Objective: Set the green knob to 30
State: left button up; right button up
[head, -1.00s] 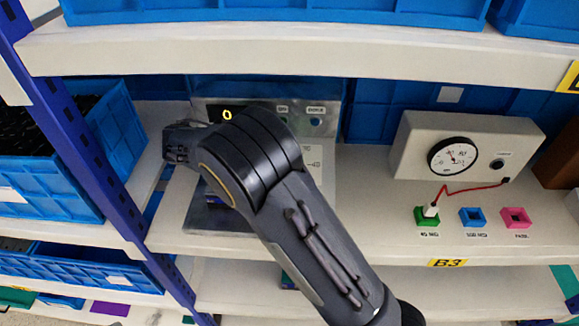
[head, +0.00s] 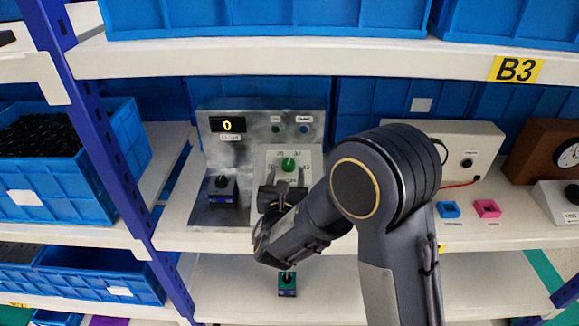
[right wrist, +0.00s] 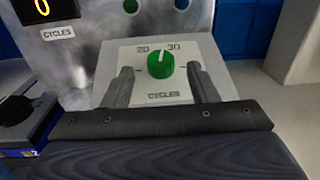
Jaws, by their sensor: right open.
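The green knob (head: 289,164) sits on a white dial plate (head: 264,160) on a grey metal panel (head: 213,150). In the right wrist view the green knob (right wrist: 161,66) has a white pointer mark aimed roughly upward, between the printed 20 and 30. The display (right wrist: 42,8) reads 0, above the label CYCLES. My right gripper (head: 283,188) is open in front of the dial plate. In the right wrist view its fingers (right wrist: 164,84) stand left and right of the knob, apart from it in the picture. My left gripper is not in view.
A black knob on a blue-edged base (head: 222,190) stands left of the dial. Two small buttons (head: 304,128) are above it. Blue and pink blocks (head: 487,208) sit on the shelf at right. The shelf above (head: 300,60) hangs over the panel.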

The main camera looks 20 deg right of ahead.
aim_at(287, 167)
jog(key=shift+p+x, duration=0.35)
jog(key=shift+x, duration=1.15)
jog(key=c, duration=1)
jog(key=shift+o, duration=0.2)
jog(key=shift+w+a+m+g+h+b, duration=0.15)
jog(key=shift+m+g+h+b, duration=0.35)
jog(key=shift+m+h+b, duration=0.35)
jog(key=shift+a+r+m+g+h, duration=0.1)
jog(key=shift+m+g+h, duration=0.6)
jog(key=shift+m+h, duration=0.45)
jog(key=o, duration=1)
jog(key=shift+c, duration=0.2)
